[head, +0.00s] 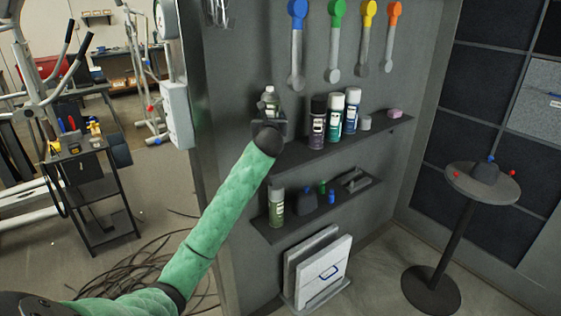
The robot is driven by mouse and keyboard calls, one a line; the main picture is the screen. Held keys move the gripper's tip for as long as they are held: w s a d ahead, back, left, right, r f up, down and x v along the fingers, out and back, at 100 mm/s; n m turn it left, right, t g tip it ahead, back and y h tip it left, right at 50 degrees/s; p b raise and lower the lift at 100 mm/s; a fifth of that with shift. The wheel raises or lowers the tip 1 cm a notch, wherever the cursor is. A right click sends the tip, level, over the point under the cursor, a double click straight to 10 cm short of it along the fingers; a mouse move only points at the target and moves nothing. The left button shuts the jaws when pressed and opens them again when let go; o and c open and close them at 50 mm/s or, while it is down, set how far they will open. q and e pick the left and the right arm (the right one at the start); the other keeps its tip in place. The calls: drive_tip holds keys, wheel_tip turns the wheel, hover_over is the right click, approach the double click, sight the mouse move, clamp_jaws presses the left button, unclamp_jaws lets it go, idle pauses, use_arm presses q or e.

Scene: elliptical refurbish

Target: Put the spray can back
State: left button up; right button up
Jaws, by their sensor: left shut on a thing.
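My left gripper (268,113) is at the left end of the upper wall shelf (340,143). It is shut on a spray can (270,98), which is upright with a pale top; the gripper hides its lower part. I cannot tell whether the can touches the shelf. My right gripper is not in view.
The lower shelf (310,214) holds a green can (277,206) and small items. Colored wrenches (335,45) hang above. A pink block (395,113) sits at the upper shelf's right end. A round table (483,188) stands right; cables (130,255) lie on the floor left.

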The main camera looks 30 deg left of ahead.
use_arm(q)
drive_tip(key=shift+s, duration=0.3)
drive_tip(key=shift+s+d+f+p, duration=0.1)
drive_tip(key=shift+s+f+p, duration=0.05)
drive_tip(key=shift+f+p, duration=0.2)
drive_tip(key=f, duration=0.2)
drive_tip(key=f+p, duration=0.1)
drive_tip(key=f, duration=0.1)
drive_tip(key=shift+w, duration=0.25)
drive_tip(key=shift+s+f, duration=0.2)
drive_tip(key=shift+f, duration=0.6)
drive_tip(key=shift+f+p, duration=0.55)
drive_tip(key=shift+f, duration=1.1)
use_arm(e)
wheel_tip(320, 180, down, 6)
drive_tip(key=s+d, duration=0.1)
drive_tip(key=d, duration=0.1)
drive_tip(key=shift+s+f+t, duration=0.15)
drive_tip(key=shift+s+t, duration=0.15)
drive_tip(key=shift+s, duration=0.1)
use_arm(q)
drive_tip(key=shift+w+f, duration=0.1)
drive_tip(key=o, duration=1.3)
drive_tip(key=shift+o, duration=1.1)
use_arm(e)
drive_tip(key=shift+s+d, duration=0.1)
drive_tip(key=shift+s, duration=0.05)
